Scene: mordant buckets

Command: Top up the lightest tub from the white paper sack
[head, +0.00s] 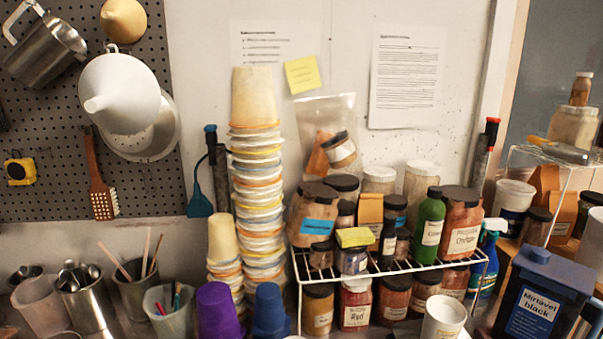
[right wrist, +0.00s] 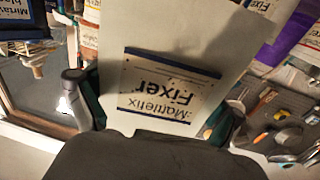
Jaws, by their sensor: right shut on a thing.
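In the right wrist view my right gripper (right wrist: 148,112) has a finger on each side of a pale, whitish package (right wrist: 200,50) and is shut on it. Its label reads "Mattlefix Fixer" and appears upside down. I cannot tell from its plain faces whether it is paper, and its mouth is not visible. A second "Fixer" label (right wrist: 260,8) shows at the top edge. Neither gripper shows in the head view, and my left gripper is in no view. I cannot make out which tub is the lightest.
A dark blue "Mirlavel black" container (head: 540,300) stands at the front right. A wire shelf (head: 380,272) of jars fills the middle. Steel and plastic beakers (head: 85,298) crowd the left.

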